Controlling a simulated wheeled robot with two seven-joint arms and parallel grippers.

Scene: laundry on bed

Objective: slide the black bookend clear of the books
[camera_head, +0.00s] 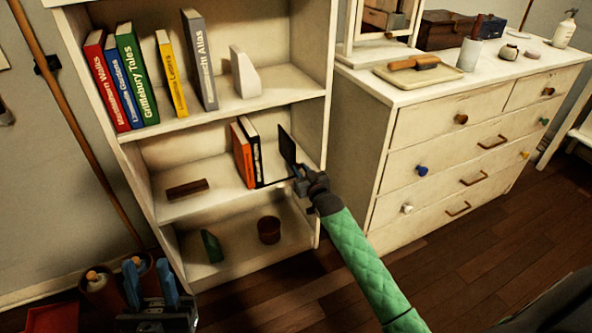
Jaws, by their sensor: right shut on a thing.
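The black bookend (287,146) stands upright on the middle shelf, its plate a little to the right of the books, with a gap between. A thin dark strip, seemingly its base, runs along the shelf toward the books. An orange book (242,156) and a black-covered book (255,150) stand side by side, leaning slightly. My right gripper (299,178) is shut on the bookend at its lower front edge; the exact contact is small and partly hidden. My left gripper (149,280) is open and empty at the lower left, its blue fingers apart, away from the books.
Several books and a white bookend (244,73) stand above. A brown block (187,188) lies left of the orange book. A white dresser (430,150) stands to the right.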

